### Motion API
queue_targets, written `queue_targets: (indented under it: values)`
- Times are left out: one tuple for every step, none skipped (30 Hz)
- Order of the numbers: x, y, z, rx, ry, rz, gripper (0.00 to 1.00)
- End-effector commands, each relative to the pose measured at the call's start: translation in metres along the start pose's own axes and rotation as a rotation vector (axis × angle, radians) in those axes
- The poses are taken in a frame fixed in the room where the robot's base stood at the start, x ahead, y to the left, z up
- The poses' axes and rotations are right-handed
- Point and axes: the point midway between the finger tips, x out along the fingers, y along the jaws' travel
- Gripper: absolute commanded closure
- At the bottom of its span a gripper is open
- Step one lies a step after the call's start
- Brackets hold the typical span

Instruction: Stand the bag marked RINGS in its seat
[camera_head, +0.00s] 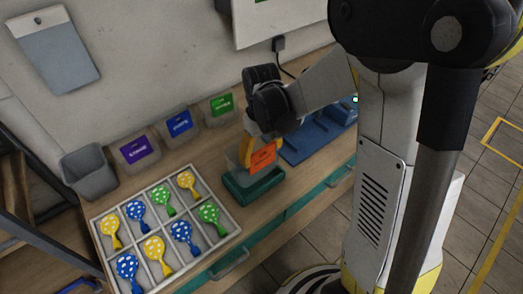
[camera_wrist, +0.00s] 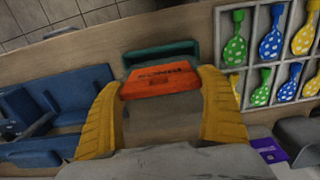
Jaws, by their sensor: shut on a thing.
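My gripper (camera_head: 252,150) is shut on a grey bag with an orange label (camera_head: 263,158). In the wrist view the bag (camera_wrist: 162,122) is between the two yellow fingers, and its label shows dark lettering too blurred to read for sure. A teal seat (camera_head: 250,188) stands on the table directly under the bag; it also shows just beyond the label in the wrist view (camera_wrist: 160,52). The bag looks roughly upright, its lower edge at the seat. I cannot tell whether it is inside the seat or just above it.
Bags with purple (camera_head: 140,150), blue (camera_head: 179,124) and green (camera_head: 222,105) labels stand along the wall. A divided white tray (camera_head: 237,231) holds several dotted balloon shapes at front left. A grey bin (camera_head: 85,170) stands at the left; a blue fixture (camera_head: 305,143) is right of the seat.

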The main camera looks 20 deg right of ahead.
Motion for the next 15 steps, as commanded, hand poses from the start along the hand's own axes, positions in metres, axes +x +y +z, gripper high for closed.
queue_targets:
  values:
    - [0.008,0.000,0.000,0.000,0.000,0.000,0.30]
    - [0.011,0.000,0.000,0.000,0.000,0.000,0.30]
    - [0.015,0.000,0.000,0.000,0.000,0.000,0.30]
    - [0.018,0.000,0.000,0.000,0.000,0.000,0.30]
    - [0.021,0.000,0.000,0.000,0.000,0.000,0.30]
    - [0.025,0.000,0.000,0.000,0.000,0.000,0.30]
    - [0.028,0.000,0.000,0.000,0.000,0.000,0.30]
    - [0.031,0.000,0.000,0.000,0.000,0.000,0.30]
    - [0.035,0.000,0.000,0.000,0.000,0.000,0.30]
    - [0.038,0.000,0.000,0.000,0.000,0.000,0.30]
    - [0.041,0.000,0.000,0.000,0.000,0.000,0.30]
    - [0.045,0.000,0.000,0.000,0.000,0.000,0.30]
    - [0.047,0.000,0.000,0.000,0.000,0.000,0.30]
    - [0.050,0.000,0.000,0.000,0.000,0.000,0.30]
    - [0.054,0.000,0.000,0.000,0.000,0.000,0.30]
